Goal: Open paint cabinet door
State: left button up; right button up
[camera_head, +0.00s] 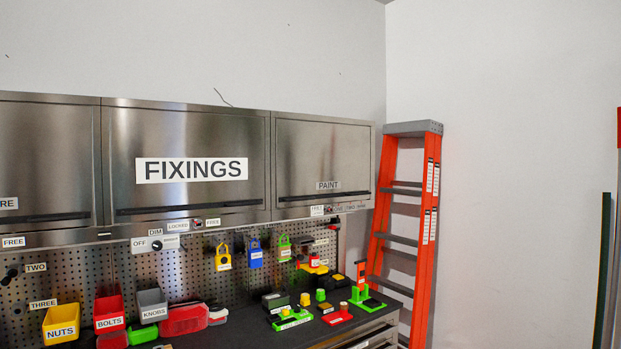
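The paint cabinet door (322,158) is the steel door at the right end of the row of wall cabinets. It looks shut. Neither of my grippers shows in the head view.
The FIXINGS cabinet door (190,190) is directly left of the paint door and looks shut. An orange ladder (427,220) leans just right of the cabinets. Below, a pegboard with padlocks and bins stands behind a dark worktop holding several small coloured fixtures.

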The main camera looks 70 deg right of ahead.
aim_at(317, 163)
jog(key=z, duration=2.35)
jog(key=i+l+u, duration=0.15)
jog(key=i+u, duration=0.15)
jog(key=i, duration=0.35)
